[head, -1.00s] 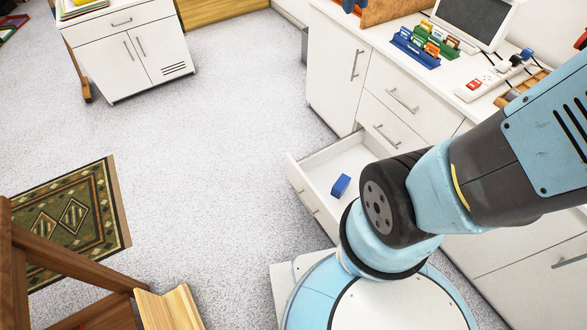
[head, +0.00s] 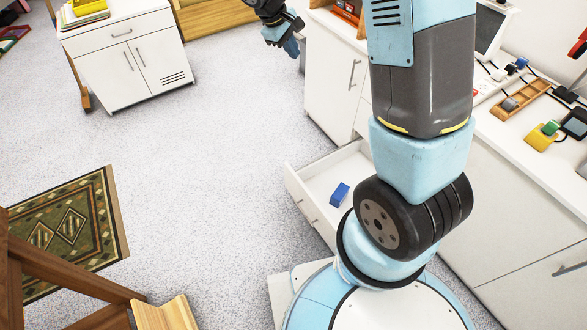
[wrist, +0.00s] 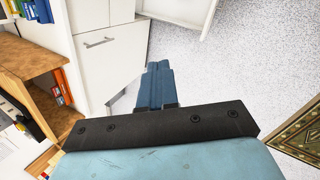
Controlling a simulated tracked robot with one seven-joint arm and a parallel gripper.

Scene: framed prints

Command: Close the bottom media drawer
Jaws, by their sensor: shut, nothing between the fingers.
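The bottom media drawer (head: 318,210) is pulled well out of the white counter cabinet, low over the floor. My arm hides its right side. A small blue block (head: 339,194) lies inside it. A white open box shape at the top of the wrist view looks like the drawer (wrist: 185,14).
A white cupboard (head: 125,55) is at the upper left. A patterned rug (head: 70,235) and wooden frame (head: 75,270) are at left. The floor left of the drawer is clear.

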